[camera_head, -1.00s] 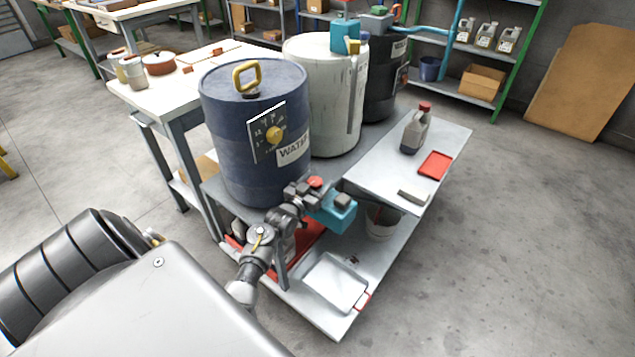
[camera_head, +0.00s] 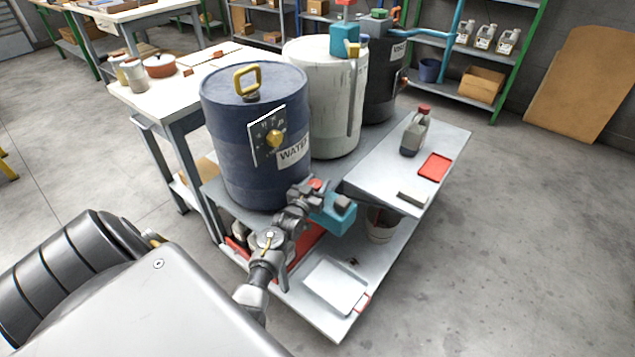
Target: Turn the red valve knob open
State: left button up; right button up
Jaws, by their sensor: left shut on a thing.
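The red valve knob (camera_head: 316,184) shows only in part, at the lower front of the blue water barrel (camera_head: 240,170), just above a teal valve body (camera_head: 334,212). My left gripper (camera_head: 308,191) reaches up from the bottom of the picture and is shut on the red knob. The gripper hides most of the knob, so its turned angle cannot be read. My right gripper is not in view.
A white barrel (camera_head: 322,120) and a black one stand behind. A grey bottle (camera_head: 415,135) and a red tray (camera_head: 435,166) sit on the bench at right. Open floor lies to the right.

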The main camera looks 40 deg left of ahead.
pick_arm(q)
jog(key=shift+y, duration=0.3)
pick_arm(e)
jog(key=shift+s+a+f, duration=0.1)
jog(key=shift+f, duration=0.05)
pick_arm(q)
jog(key=o, duration=1)
jog(key=shift+c, duration=0.2)
jog(key=shift+s+d, duration=0.15)
jog(key=shift+s, duration=0.4)
jog(key=v, duration=0.9)
jog(key=shift+s+p, duration=0.35)
jog(key=shift+p, duration=0.1)
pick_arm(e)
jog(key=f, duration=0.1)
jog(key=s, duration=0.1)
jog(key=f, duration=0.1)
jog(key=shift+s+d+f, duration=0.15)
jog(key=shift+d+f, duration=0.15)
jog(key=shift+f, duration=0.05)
pick_arm(q)
jog(key=shift+d, duration=0.1)
